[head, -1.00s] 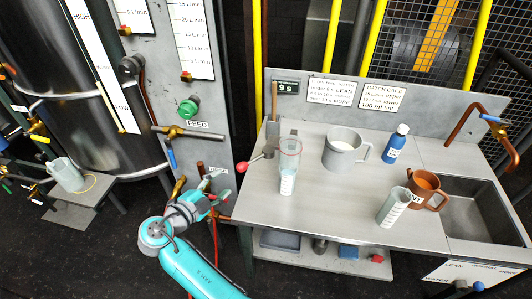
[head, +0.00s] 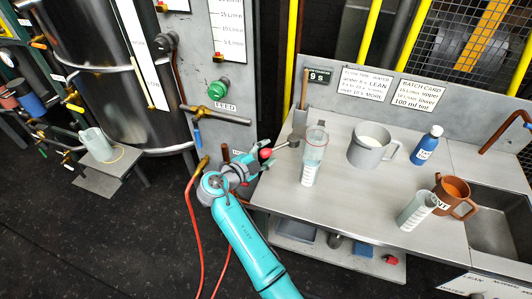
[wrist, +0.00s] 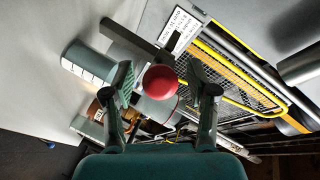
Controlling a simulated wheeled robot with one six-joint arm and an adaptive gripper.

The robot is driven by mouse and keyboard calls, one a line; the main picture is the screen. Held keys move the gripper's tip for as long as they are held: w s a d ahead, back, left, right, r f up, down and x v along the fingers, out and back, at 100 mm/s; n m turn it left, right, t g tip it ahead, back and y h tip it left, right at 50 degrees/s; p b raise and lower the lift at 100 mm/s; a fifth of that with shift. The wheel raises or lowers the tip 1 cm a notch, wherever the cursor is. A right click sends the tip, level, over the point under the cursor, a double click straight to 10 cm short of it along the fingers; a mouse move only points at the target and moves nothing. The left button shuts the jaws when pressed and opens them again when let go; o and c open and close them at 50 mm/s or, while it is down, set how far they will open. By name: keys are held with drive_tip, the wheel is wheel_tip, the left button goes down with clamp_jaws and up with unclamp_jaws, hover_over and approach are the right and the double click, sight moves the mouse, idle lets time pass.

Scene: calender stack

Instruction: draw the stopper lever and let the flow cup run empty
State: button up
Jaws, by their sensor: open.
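The flow cup (head: 316,138) is a clear cup with a reddish rim at the left of the steel bench. A white marked cylinder (head: 309,174) stands below it. The stopper lever (head: 287,145) is a grey arm reaching left from beside the cup, with a red ball knob (head: 266,154) at its end. My gripper (head: 262,157) is at the knob, at the bench's left edge. In the wrist view the red knob (wrist: 160,82) shows between the two open fingers (wrist: 160,76). I cannot tell whether either finger touches it. The liquid level in the cup is unclear.
A grey jug (head: 369,151) of pale liquid, a blue bottle (head: 427,146), a brown mug (head: 455,194) and a marked beaker (head: 417,211) stand on the bench. A timer (head: 318,76) reads 9 S. The feed panel (head: 228,60) rises behind my arm.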

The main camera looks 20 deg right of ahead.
drive_tip(key=shift+c, duration=0.3)
clamp_jaws()
drive_tip(key=shift+s+d, duration=0.1)
drive_tip(key=s+d+n+t+y, duration=0.4)
drive_tip(key=s+n+t+y, duration=0.2)
drive_tip(key=n+y, duration=0.2)
drive_tip(key=shift+t, duration=0.3)
drive_tip(key=shift+d+y, duration=0.1)
drive_tip(key=shift+y, duration=0.3)
idle(0.4)
drive_tip(key=shift+o, duration=0.3)
unclamp_jaws()
